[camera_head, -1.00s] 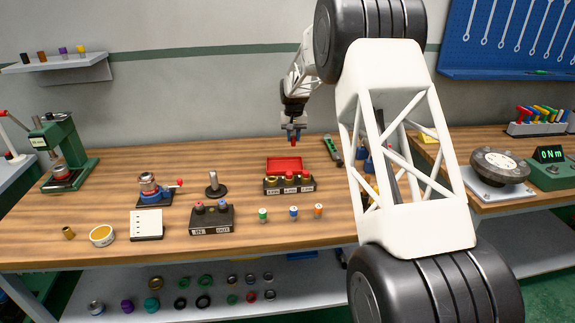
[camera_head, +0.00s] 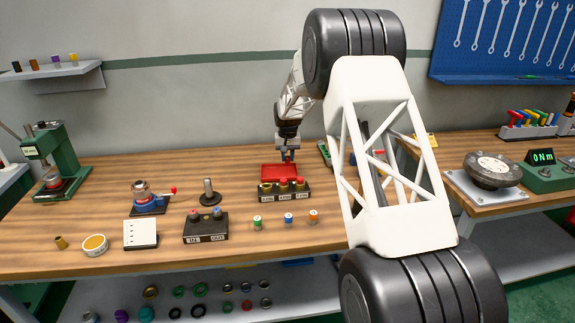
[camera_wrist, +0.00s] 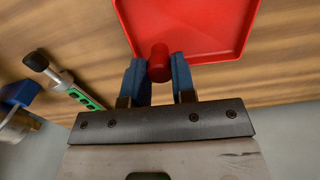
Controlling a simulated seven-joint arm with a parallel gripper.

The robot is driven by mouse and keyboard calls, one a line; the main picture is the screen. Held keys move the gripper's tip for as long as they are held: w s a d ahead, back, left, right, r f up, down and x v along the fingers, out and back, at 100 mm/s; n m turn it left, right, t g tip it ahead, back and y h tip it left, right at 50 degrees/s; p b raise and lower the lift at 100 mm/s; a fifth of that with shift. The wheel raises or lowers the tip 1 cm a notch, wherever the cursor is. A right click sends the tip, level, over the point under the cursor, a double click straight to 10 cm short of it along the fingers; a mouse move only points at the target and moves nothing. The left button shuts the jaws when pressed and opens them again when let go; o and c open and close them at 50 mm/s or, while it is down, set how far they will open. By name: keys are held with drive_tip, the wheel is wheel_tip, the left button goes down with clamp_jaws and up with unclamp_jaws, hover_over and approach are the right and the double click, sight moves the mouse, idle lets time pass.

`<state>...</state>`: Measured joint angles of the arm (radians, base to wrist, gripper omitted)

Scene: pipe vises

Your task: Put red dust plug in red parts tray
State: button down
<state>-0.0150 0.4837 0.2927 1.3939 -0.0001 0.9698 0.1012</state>
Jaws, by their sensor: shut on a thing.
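The red dust plug (camera_wrist: 159,62) sits between the two blue fingers of my gripper (camera_wrist: 158,75) in the wrist view. My gripper is shut on it. The red parts tray (camera_wrist: 190,25) lies just beyond the fingertips, and the plug overlaps the tray's near edge in that view. In the head view my gripper (camera_head: 288,157) points down over the back of the red parts tray (camera_head: 276,170). The plug is hard to make out there against the red tray. I cannot tell how high it is above the tray floor.
A dark block with several capped fittings (camera_head: 284,192) stands right in front of the tray. A green tool (camera_wrist: 85,98) lies beside the tray. Bare table lies behind the tray's left side.

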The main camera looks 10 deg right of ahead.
sight(287, 161)
drive_tip(key=shift+f, duration=1.85)
drive_tip(key=shift+f, duration=0.1)
drive_tip(key=c, duration=0.9)
unclamp_jaws()
drive_tip(key=shift+c, duration=0.2)
wheel_tip(287, 161, up, 12)
